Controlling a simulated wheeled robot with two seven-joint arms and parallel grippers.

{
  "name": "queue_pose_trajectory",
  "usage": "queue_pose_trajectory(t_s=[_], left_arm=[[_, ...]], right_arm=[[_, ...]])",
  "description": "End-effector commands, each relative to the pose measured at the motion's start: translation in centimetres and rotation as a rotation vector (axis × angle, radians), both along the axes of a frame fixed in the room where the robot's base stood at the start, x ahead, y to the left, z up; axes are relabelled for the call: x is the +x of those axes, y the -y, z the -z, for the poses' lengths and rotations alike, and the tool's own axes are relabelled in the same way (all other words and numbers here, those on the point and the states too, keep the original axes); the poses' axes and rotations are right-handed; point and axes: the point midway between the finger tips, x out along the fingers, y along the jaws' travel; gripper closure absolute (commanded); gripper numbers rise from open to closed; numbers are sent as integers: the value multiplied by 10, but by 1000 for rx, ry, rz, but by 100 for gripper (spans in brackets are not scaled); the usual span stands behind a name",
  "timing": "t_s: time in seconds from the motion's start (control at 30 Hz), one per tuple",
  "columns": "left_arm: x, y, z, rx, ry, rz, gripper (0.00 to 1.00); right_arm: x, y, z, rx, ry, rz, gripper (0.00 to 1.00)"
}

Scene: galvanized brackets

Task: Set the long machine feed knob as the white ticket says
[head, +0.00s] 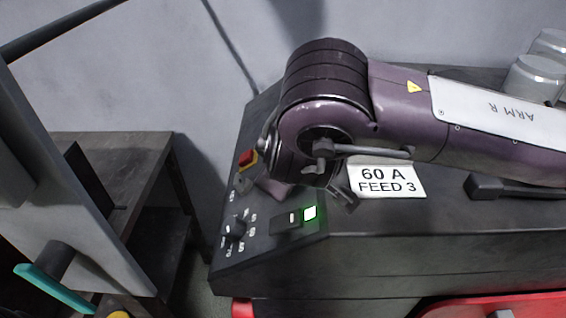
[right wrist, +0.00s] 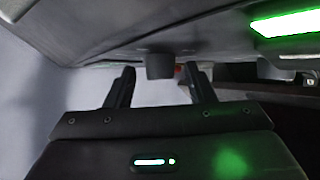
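The long dark machine (head: 400,250) has a control panel at its left end. The white ticket (head: 387,181) on its top reads "60 A FEED 3". A dark knob (head: 234,230) with a number scale around it sits at the panel's lower left. A second, greyish knob shape (head: 242,184) shows above it, partly hidden by my right arm. In the right wrist view, my right gripper (right wrist: 159,74) has its fingers spread, with a dark knob (right wrist: 160,64) between or beyond them; contact cannot be told. Feed markings are unreadable. My left gripper is out of view.
A red button (head: 247,158) is at the panel's upper edge. A rocker switch (head: 286,222) and lit green lamp (head: 310,213) are beside the scaled knob. A dark handle (head: 510,188) lies right of the ticket; grey metal cylinders (head: 533,78) stand at the back right.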

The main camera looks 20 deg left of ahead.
Motion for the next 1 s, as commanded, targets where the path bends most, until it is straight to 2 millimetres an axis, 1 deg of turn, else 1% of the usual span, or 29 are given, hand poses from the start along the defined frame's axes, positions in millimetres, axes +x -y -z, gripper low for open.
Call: queue_pose_trajectory(t_s=[0.17, 0.27, 0.7, 0.8, 1.0], left_arm=[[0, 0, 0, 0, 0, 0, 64], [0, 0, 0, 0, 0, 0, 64], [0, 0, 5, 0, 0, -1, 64], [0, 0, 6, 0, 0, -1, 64], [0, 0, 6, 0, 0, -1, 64]], right_arm=[[-1, 0, 0, -1, -1, -1, 51], [-4, 2, -4, -1, 1, -3, 51], [-41, 20, -48, 0, 3, -2, 51], [-46, 22, -54, 0, 2, -1, 51], [-48, 24, -56, -1, -1, 0, 51]])
